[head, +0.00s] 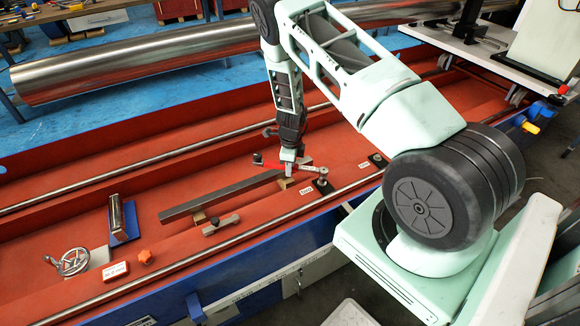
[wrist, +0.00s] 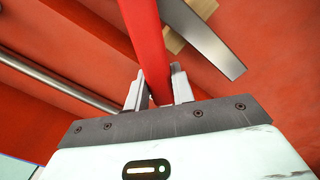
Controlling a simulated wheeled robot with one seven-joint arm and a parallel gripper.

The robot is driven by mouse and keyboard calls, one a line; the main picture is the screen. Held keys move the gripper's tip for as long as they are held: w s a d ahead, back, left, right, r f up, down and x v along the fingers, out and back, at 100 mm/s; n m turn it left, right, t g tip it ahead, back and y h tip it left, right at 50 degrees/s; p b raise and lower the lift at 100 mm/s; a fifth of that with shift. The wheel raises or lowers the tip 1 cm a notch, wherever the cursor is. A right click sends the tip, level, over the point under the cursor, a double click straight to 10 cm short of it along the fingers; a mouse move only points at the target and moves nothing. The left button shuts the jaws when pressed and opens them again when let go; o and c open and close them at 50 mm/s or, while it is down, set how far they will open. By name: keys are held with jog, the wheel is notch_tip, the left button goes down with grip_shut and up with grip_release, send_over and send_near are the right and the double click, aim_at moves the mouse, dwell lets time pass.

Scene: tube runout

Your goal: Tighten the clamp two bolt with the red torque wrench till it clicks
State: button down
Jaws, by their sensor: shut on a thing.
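My gripper (head: 289,172) is shut on the red torque wrench (head: 305,166), low over the red bed. In the wrist view, the wrench's red handle (wrist: 148,40) runs up between the two grey fingers (wrist: 158,88). The wrench's right end reaches over a dark clamp (head: 322,186) with a metal post; I cannot tell whether it is seated on a bolt. A second dark clamp (head: 378,160) stands further right. Each clamp has a small white label beside it, too small to read. The bolt heads are not clear.
A long grey bar (head: 222,197) lies left of my gripper on wooden blocks; its end shows in the wrist view (wrist: 205,40). A small grey bar (head: 221,225), an orange knob (head: 145,257), a handwheel (head: 72,262) and a blue-based stand (head: 122,220) are further left. Metal rails run along the bed.

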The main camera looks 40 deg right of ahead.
jog(key=shift+r+p, duration=0.3)
jog(key=shift+r, duration=0.3)
dwell(0.3)
jog(key=shift+r+p, duration=2.1)
jog(key=shift+r, duration=0.4)
